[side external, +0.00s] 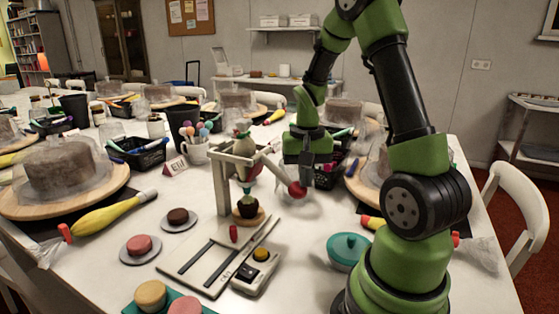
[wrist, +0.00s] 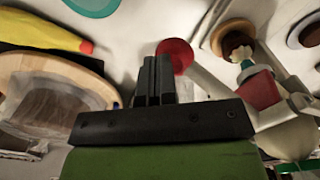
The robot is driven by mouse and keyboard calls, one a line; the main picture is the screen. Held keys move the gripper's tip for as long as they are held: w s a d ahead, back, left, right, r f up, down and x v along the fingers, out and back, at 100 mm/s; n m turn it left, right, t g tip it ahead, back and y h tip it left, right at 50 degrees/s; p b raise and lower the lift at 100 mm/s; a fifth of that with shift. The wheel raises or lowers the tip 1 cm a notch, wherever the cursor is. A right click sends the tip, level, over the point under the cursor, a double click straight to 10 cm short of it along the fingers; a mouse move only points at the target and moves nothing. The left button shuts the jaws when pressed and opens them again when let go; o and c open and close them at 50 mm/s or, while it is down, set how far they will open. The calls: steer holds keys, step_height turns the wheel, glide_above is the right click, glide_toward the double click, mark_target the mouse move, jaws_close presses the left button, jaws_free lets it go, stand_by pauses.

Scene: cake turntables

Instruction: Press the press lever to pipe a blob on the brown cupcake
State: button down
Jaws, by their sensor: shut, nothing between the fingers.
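The white piping press (side external: 226,172) stands on the table with a piping bag (side external: 243,150) upright in its frame. Its lever ends in a red ball knob (side external: 297,189), which also shows in the wrist view (wrist: 176,54). The brown cupcake (side external: 248,208) sits under the nozzle; in the wrist view (wrist: 222,40) a pale shape lies over its top, and I cannot tell whether it is nozzle or cream. My gripper (side external: 307,183) is shut and empty, right beside the knob. In the wrist view my fingers (wrist: 155,72) nearly meet the knob; contact is unclear.
A slide board (side external: 205,262) and a small box with a yellow button (side external: 261,254) lie in front of the press. A pink cake on a plate (side external: 139,246) and a dark one (side external: 178,217) stand left. A teal lidded pot (side external: 347,247) is right. Covered cakes surround the area.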

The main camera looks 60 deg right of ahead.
step_height(320, 180, up, 9)
stand_by(0.6)
steer(key=s+a+r+n+t, duration=0.2)
steer(key=a, duration=0.4)
steer(key=s+a+r+n+t+y, duration=0.1)
steer(key=s+a+r+n+t, duration=0.1)
steer(key=a, duration=0.5)
steer(key=s+a+r+n+t+y, duration=0.1)
steer(key=s+a+r+n+t, duration=0.1)
steer(key=a, duration=0.4)
steer(key=shift+s+a+r+n+t, duration=0.2)
steer(key=shift+a+r+n+t, duration=0.3)
steer(key=shift+n, duration=0.5)
